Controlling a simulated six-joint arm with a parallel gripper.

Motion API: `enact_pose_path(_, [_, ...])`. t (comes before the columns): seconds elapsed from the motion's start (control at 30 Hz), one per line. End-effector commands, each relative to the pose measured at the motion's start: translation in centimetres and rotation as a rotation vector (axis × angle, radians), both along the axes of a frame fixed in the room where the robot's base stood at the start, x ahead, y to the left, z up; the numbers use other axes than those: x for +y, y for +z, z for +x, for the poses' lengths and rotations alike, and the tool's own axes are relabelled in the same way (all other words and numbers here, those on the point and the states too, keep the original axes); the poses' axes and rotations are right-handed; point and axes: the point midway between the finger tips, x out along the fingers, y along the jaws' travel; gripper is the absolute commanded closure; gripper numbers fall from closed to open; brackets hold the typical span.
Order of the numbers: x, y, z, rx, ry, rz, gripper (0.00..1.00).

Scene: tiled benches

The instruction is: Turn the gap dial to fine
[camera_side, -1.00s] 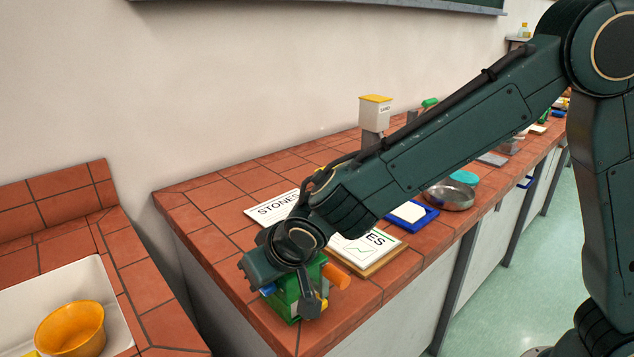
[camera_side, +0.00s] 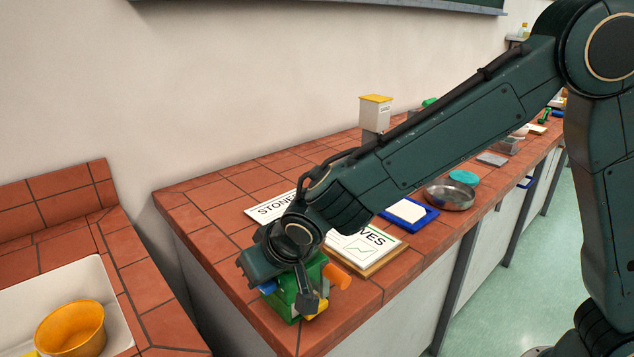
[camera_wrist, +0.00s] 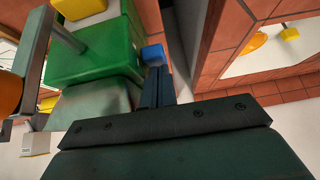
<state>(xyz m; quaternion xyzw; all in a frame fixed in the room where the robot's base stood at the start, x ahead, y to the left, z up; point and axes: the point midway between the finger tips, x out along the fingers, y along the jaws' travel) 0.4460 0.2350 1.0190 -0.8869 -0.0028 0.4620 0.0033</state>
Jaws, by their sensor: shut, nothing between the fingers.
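A green machine (camera_side: 287,301) stands at the near end of the tiled bench. It has an orange handle (camera_side: 341,276) and a yellow part low at its front (camera_side: 318,307). A small blue knob (camera_side: 268,287), perhaps the gap dial, is on its left side. The wrist view shows the green body (camera_wrist: 100,50) and the blue knob (camera_wrist: 153,53). My gripper (camera_wrist: 154,72) is shut and empty, its fingertips at the knob's edge; I cannot tell whether they touch. In the side view my wrist covers the machine's top. No dial marking is readable.
A sign board (camera_side: 365,246) lies close behind the machine, with a STONES sign (camera_side: 272,208) farther back. A blue tray (camera_side: 411,212) and a metal pan (camera_side: 450,195) are farther along. A basin with an orange bowl (camera_side: 70,328) is to the left, across a gap.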

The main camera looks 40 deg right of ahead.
Motion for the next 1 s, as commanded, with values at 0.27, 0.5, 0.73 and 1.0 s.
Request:
enact_pose_path(0.27, [-0.1,2.1,-2.0,0.007,-0.001,-0.005,1.00])
enact_pose_path(0.5, [0.0,4.6,-3.2,-0.006,-0.001,0.002,1.00])
enact_pose_path(0.73, [0.0,6.0,-4.0,-0.011,-0.003,0.005,1.00])
enact_pose_path(1.0, [0.0,6.3,-4.2,-0.010,-0.003,0.005,1.00])
